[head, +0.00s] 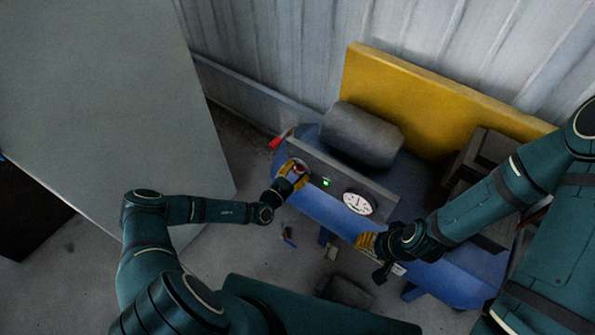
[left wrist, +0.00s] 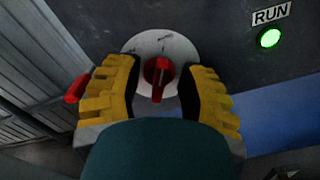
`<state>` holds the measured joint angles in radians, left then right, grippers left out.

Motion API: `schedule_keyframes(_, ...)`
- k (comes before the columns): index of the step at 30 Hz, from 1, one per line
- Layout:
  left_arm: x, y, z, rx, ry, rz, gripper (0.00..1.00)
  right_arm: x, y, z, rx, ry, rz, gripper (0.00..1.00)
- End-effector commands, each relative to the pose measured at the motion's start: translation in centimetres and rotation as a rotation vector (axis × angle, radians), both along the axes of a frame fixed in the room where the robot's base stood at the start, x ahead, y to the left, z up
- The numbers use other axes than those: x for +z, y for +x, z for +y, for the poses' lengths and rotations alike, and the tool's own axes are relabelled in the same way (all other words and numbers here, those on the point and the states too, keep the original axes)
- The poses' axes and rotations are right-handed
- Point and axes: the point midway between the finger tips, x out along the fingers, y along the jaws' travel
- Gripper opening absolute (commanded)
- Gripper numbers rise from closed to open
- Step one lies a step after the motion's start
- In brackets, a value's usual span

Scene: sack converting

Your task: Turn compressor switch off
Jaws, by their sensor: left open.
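The compressor switch is a red rotary knob (left wrist: 158,78) on a round pale plate on the grey panel. Its handle stands close to upright in the left wrist view, and part of it shows in the head view (head: 298,169). My left gripper (head: 294,175) is at the panel, open, with its yellow fingers on either side of the knob (left wrist: 160,84). Dark gaps show between knob and fingers. The plate's markings are too small to read. The green RUN light (left wrist: 270,38) is lit. My right gripper (head: 366,241) is in front of the compressor, its opening unclear.
The blue compressor tank (head: 440,275) carries the grey panel (head: 325,165) with a white gauge (head: 357,203). A red handle (head: 277,142) sticks out at the tank's left end. A dark cylinder (head: 360,133) and yellow board (head: 430,90) stand behind. A large grey surface (head: 100,90) is at left.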

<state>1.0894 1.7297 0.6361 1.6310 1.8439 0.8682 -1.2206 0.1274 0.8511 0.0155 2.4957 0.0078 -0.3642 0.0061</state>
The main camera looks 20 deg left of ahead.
Motion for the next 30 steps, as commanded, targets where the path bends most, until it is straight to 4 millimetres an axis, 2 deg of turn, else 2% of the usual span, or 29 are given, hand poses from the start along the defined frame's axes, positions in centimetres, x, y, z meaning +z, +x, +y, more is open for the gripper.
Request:
schedule_keyframes(11, 0.02, 0.39, -0.13, 0.000, 0.000, 0.000, 0.39, -0.05, -0.03, 0.01, 0.000, 0.000, 0.001, 0.47)
schedule_keyframes(12, 0.02, 0.39, -0.13, 0.000, 0.000, 0.000, 0.24, -0.05, -0.03, 0.01, 0.000, 0.000, 0.001, 0.47)
schedule_keyframes(14, 0.02, 0.38, -0.13, 0.000, 0.000, 0.000, 0.03, -0.06, -0.02, 0.00, 0.000, 0.000, 0.001, 0.47)
schedule_keyframes(15, 0.02, 0.39, -0.13, 0.000, 0.000, 0.000, 0.00, -0.06, -0.02, 0.00, 0.000, 0.000, 0.001, 0.47)
schedule_keyframes(30, 0.18, 0.48, -0.18, 0.000, -0.013, 0.002, 0.00, 0.07, 0.01, 0.00, 0.000, 0.000, 0.000, 0.47)
